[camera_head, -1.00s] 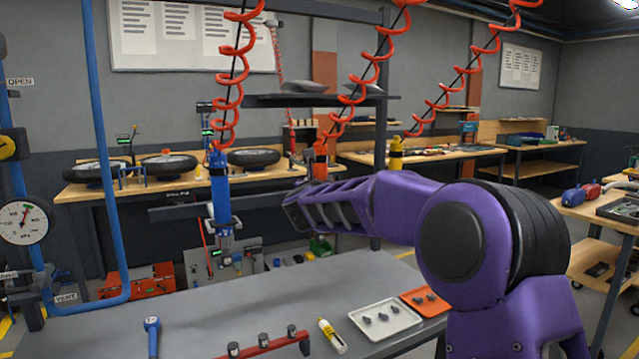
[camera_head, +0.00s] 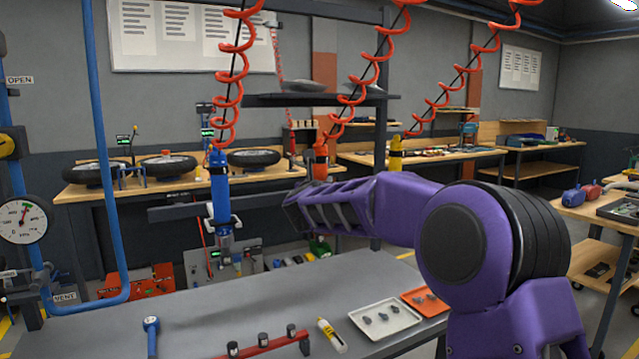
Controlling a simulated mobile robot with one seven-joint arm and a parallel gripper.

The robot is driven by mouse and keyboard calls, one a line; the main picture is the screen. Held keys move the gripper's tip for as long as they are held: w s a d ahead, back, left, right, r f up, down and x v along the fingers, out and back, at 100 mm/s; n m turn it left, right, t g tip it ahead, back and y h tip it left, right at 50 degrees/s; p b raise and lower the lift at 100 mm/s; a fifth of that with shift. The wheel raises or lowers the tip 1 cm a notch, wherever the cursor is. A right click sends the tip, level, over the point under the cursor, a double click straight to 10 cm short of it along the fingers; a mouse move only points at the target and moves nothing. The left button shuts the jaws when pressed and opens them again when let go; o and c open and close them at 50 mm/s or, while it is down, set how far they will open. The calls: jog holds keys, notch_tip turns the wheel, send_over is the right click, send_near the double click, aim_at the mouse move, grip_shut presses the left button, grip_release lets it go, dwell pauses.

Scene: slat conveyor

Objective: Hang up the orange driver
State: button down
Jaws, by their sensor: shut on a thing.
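The orange driver (camera_head: 320,158) hangs upright under a red coiled hose in the middle of the view. Only its upper part shows; my arm hides the lower part. My gripper (camera_head: 292,212) reaches in from the right at the driver's height, and its far side is hidden by its own body. It is shut on the orange driver. A blue driver (camera_head: 220,197) hangs to the left on its own coil. A yellow driver (camera_head: 396,155) shows behind my arm to the right, its lower part hidden.
A grey worktable (camera_head: 250,300) lies below, with a red rack (camera_head: 265,345), a yellow-white bottle (camera_head: 331,335), a white tray (camera_head: 371,318) and an orange tray (camera_head: 424,300). A dark horizontal rail (camera_head: 180,212) runs behind the blue driver. A blue pipe (camera_head: 98,130) stands at left.

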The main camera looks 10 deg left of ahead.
jog(key=shift+c, duration=2.1)
grip_release()
jog(key=shift+o, duration=0.5)
jog(key=shift+f, duration=0.15)
jog(key=s+b, duration=0.2)
jog(key=s, duration=1.5)
jog(key=shift+s+r+b, duration=0.25)
jog(key=shift+r+b, duration=0.05)
